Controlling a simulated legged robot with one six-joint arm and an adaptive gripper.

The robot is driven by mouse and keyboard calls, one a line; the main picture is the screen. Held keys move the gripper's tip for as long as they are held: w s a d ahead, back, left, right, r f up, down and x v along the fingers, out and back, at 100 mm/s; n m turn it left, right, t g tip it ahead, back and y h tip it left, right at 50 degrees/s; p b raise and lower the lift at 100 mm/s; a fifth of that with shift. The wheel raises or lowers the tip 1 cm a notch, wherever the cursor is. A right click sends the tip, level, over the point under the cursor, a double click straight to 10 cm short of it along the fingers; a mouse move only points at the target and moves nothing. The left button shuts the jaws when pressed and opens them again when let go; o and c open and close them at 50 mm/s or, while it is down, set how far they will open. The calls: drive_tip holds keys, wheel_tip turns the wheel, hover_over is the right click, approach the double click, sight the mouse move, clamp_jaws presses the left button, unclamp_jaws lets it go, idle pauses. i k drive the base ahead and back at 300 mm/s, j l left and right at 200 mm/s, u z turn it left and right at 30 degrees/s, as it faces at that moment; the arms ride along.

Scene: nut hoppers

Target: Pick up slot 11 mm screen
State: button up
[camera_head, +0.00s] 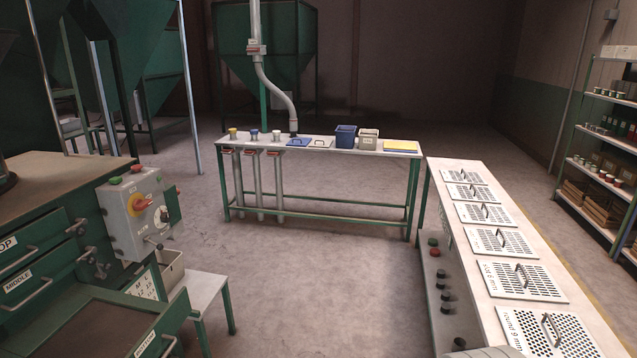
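Several perforated metal screens with dark handles lie in a row on the white-topped bench (480,285) at the right. The nearest screen (570,338) has a label that looks like "round 9 mm". The second nearest screen (540,283) has a small label on its left edge that seems to read "slot 11 mm", though the text is hard to make out. It lies flat with its handle upward. The farther screens (501,243) have labels too small to read.
A green cabinet with drawers and a control box (140,218) stands at the left, its bottom drawer open. A small white table (205,290) is beside it. A long table (300,152) with bins stands behind. Shelves (605,130) line the right. The middle floor is clear.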

sight(472, 193)
drive_tip(key=i+u, duration=0.1)
drive_tip(key=i, duration=1.45)
drive_tip(key=i+j+z, duration=0.1)
drive_tip(key=i+z, duration=0.3)
drive_tip(key=i+j+z, duration=0.25)
drive_tip(key=i+z, duration=0.2)
drive_tip(key=i+j+z, duration=0.55)
drive_tip(key=z, duration=0.25)
drive_tip(key=i+j+z, duration=0.1)
drive_tip(key=j+z, duration=0.3)
drive_tip(key=i+j+z, duration=0.1)
drive_tip(key=j+z, duration=1)
drive_tip(key=j, duration=0.35)
